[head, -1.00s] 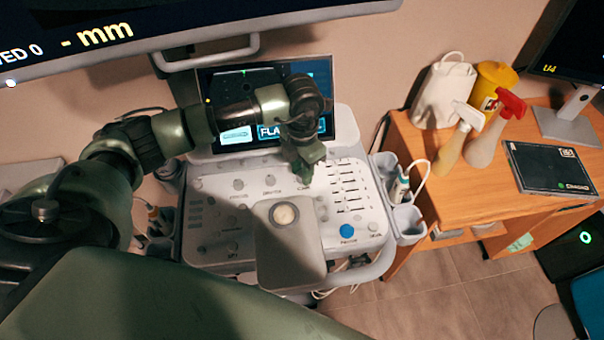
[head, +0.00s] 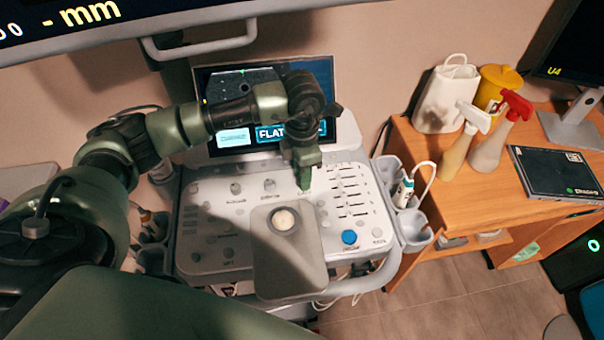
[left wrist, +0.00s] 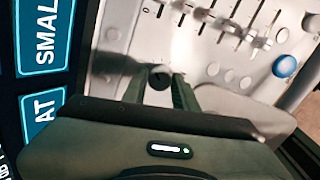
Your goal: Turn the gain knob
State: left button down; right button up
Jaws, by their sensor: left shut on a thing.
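A dark round knob (left wrist: 160,80) sits between the two fingertips of my left gripper in the left wrist view; I take it to be the gain knob. My left gripper (head: 304,182) points down onto the upper middle of the grey ultrasound control panel (head: 214,245) and hides this knob in the head view. In the left wrist view the left gripper (left wrist: 160,88) is shut on the knob, one finger on each side. The knob's label is not readable, and its turn angle is hard to tell. My right gripper is in neither view.
Other knobs (head: 269,185), sliders (head: 350,194) and a blue button (head: 349,237) lie close by on the panel. A trackball (head: 284,219) sits in front. The console screen (head: 240,95) stands behind. A wooden desk (head: 478,196) with spray bottles (head: 490,145) is at right.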

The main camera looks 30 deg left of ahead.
pick_arm(q)
jog(key=c, duration=1.1)
grip_release()
jog(key=shift+r, duration=0.1)
jog(key=shift+r, duration=0.1)
notch_tip(320, 180, up, 8)
jog(key=shift+f+b, duration=0.2)
jog(key=shift+b, duration=0.55)
